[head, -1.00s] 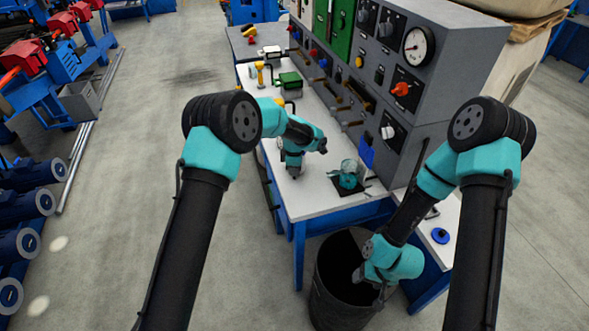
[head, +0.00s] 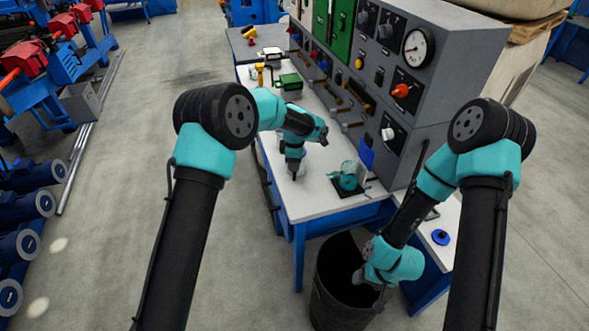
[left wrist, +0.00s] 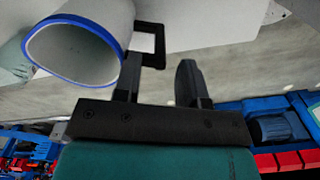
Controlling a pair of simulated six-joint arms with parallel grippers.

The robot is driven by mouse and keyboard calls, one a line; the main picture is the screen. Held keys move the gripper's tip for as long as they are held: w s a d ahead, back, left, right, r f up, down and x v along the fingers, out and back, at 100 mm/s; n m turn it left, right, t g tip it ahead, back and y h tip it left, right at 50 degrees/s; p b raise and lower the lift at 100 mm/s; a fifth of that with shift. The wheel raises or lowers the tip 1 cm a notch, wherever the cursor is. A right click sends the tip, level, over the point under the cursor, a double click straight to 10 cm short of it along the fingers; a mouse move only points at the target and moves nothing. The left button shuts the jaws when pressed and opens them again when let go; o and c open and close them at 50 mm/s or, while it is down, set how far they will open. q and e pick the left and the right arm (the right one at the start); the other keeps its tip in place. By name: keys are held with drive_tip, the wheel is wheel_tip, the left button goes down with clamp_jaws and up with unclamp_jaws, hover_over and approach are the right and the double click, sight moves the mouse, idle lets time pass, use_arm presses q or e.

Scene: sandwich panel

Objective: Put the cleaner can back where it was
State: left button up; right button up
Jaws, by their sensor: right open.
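My left gripper (head: 294,175) is low over the near end of the white bench. In the left wrist view its fingers (left wrist: 158,85) are apart with nothing between them. A white mug-like vessel with a blue rim (left wrist: 80,42) and a dark square handle lies close by the left finger; whether they touch I cannot tell. My right gripper (head: 368,281) is open at the mouth of the dark bin (head: 318,300); its tips are hard to see. I cannot pick out the cleaner can for certain in either view.
A teal object (head: 347,180) stands on a black mat, right of my left gripper. A grey control panel (head: 440,100) rises along the bench's right side. A blue round piece (head: 440,237) lies on the right-hand white surface.

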use_arm(q)
wheel_tip(320, 180, up, 8)
drive_tip(key=shift+f, duration=0.1)
drive_tip(key=shift+f, duration=0.1)
idle(0.7)
drive_tip(key=s+a+f+m+h, duration=0.2)
drive_tip(key=s+a+f+m, duration=0.2)
drive_tip(key=s+a+f, duration=0.45)
drive_tip(key=s+a+f+m+h, duration=0.1)
drive_tip(key=s+a+f+m, duration=0.35)
drive_tip(key=f, duration=0.65)
drive_tip(key=s+a+f+m, duration=0.1)
drive_tip(key=s+a+m, duration=0.1)
drive_tip(key=s, duration=0.5)
drive_tip(key=s+a+f+m, duration=0.2)
drive_tip(key=s+a, duration=0.2)
drive_tip(key=s, duration=0.3)
drive_tip(key=s+a+f+m, duration=0.2)
drive_tip(key=s+a, duration=0.1)
drive_tip(key=s, duration=0.5)
drive_tip(key=shift+f+m+t+h, duration=0.25)
drive_tip(key=shift+m+t+h, duration=0.1)
drive_tip(key=shift+t+h, duration=0.05)
drive_tip(key=shift+s, duration=0.1)
